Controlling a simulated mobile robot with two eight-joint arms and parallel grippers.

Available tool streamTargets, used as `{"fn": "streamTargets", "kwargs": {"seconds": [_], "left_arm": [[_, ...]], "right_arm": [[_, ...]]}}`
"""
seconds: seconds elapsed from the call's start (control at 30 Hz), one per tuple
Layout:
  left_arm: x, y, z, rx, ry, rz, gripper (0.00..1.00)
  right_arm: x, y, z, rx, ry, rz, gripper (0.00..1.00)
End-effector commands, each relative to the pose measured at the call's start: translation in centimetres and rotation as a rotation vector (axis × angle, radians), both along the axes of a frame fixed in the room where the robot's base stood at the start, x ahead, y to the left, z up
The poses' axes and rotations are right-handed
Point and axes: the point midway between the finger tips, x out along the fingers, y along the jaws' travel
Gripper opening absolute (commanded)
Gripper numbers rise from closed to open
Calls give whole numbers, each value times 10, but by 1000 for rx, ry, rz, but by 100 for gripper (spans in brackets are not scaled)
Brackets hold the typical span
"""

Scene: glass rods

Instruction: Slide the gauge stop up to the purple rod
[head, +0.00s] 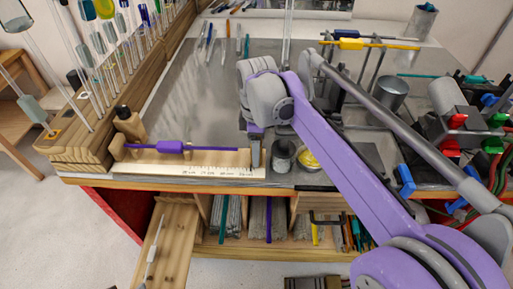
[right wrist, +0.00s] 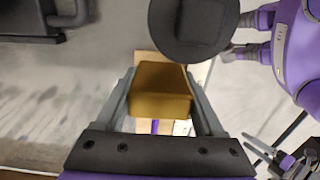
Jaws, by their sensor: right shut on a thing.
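The purple rod (head: 205,149) lies along the wooden gauge (head: 150,165), which has a white ruler strip (head: 225,169) on its front. My right gripper (head: 254,153) is at the gauge's right end, pointing down, just right of the rod's right end. In the right wrist view its fingers are shut on a brown-gold block, the gauge stop (right wrist: 163,88). A bit of the purple rod (right wrist: 154,126) shows below the block there. In the head view the stop is mostly hidden by the gripper, so I cannot tell whether it touches the rod. My left gripper is not in view.
A wooden rack (head: 85,140) with upright glass rods stands at the left. A dark grey cylinder (head: 283,155) and a yellow dish (head: 308,160) are close right of the gripper. A metal cup (head: 391,92) stands farther right. The bench behind the gauge is mostly clear.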

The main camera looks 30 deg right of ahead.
Motion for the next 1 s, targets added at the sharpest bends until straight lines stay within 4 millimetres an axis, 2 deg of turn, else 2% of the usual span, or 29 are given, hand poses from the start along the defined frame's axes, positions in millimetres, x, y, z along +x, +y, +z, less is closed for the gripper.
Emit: {"fn": "streamTargets", "kwargs": {"seconds": [0.03, 0.13, 0.17, 0.43, 0.7, 0.97, 1.0], "left_arm": [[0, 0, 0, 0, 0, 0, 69], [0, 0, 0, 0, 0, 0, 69], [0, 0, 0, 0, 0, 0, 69], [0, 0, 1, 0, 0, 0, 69], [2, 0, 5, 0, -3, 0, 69], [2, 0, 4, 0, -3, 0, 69], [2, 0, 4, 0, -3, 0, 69]], "right_arm": [[0, 0, 0, 0, 0, 0, 21], [0, 0, 0, 0, 0, 0, 3], [0, 0, 0, 0, 0, 0, 0], [2, 3, 0, 0, 0, 1, 0], [21, 35, 1, 1, -1, 4, 0], [22, 36, 0, 2, -1, 0, 0], [22, 36, 0, 2, -1, 0, 75]]}}
